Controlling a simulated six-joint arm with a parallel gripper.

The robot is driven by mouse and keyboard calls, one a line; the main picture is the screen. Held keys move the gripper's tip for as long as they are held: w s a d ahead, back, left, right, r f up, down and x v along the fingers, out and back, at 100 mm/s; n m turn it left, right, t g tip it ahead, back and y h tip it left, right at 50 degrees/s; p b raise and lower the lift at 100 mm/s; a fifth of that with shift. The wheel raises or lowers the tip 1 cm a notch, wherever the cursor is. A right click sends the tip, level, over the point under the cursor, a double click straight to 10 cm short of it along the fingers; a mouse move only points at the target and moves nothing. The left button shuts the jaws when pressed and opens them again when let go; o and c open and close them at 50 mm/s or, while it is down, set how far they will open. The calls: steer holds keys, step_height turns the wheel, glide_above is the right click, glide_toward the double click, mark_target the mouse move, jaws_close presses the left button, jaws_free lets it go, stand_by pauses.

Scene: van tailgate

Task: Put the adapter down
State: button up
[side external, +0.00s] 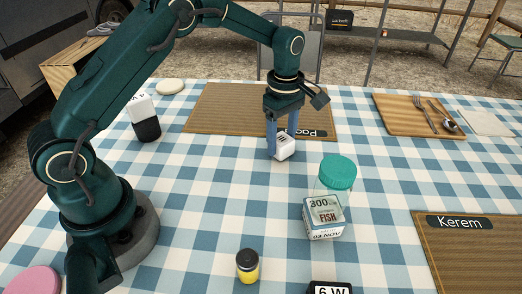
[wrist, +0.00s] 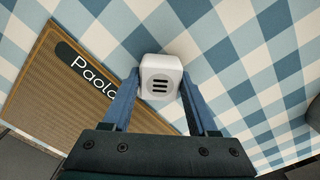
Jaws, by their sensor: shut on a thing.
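The adapter (side external: 285,149) is a small white block with rounded edges and dark slots on one face. In the wrist view the adapter (wrist: 160,84) shows three dark slots facing the camera. My gripper (side external: 281,145) is shut on it, with one blue finger on each side; the wrist view shows the same grip (wrist: 160,76). The adapter is at the near edge of the brown Paola mat (side external: 225,110), over the checked cloth. I cannot tell whether its underside touches the cloth.
A white-and-black block (side external: 146,118) stands left, a yellow-and-black jar (side external: 247,266) near the front. A cutlery board (side external: 395,122) and Kerem mat (side external: 470,260) lie right. Cloth around the adapter is clear.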

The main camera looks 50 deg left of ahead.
steer(key=shift+f, duration=0.15)
steer(key=o, duration=1.4)
